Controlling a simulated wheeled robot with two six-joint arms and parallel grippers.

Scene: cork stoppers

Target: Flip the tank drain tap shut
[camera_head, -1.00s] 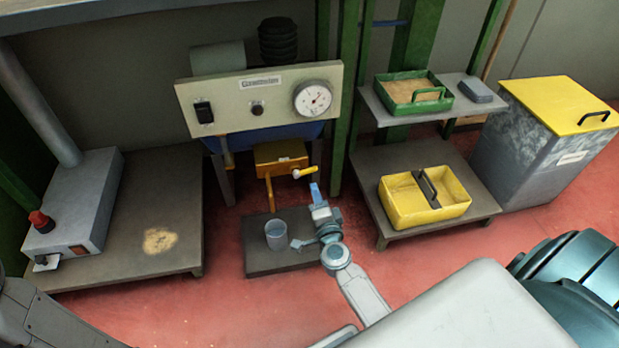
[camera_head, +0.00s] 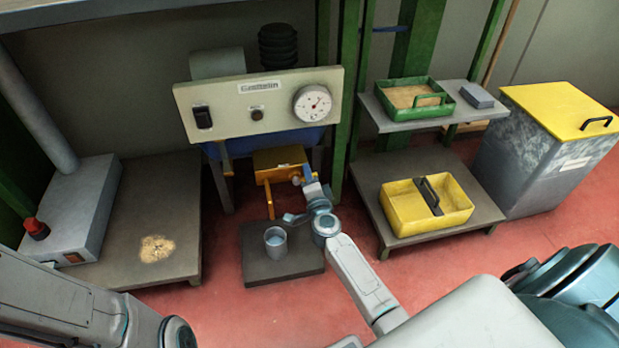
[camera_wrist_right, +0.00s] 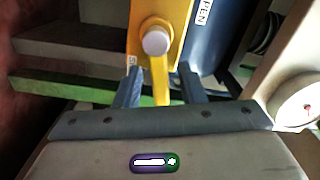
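The drain tap shows in the right wrist view as a yellow lever (camera_wrist_right: 159,80) with a pale round hub (camera_wrist_right: 155,42) on a yellow plate. In the head view its pale hub (camera_head: 296,181) shows beside the yellow block (camera_head: 278,160) under the tank (camera_head: 262,140); the lever is mostly hidden by my right gripper (camera_head: 305,176). In the wrist view my right gripper (camera_wrist_right: 160,90) is open, its fingers on either side of the lever, with gaps visible. An "OPEN" label (camera_wrist_right: 204,12) is right of the lever. My left gripper is out of view.
A cup (camera_head: 275,242) stands on a dark low platform (camera_head: 255,268) below the tap. The control panel (camera_head: 228,115) is above. A yellow carrier (camera_head: 405,210) sits on the shelf at right. A green post (camera_head: 345,110) stands close right of the tap.

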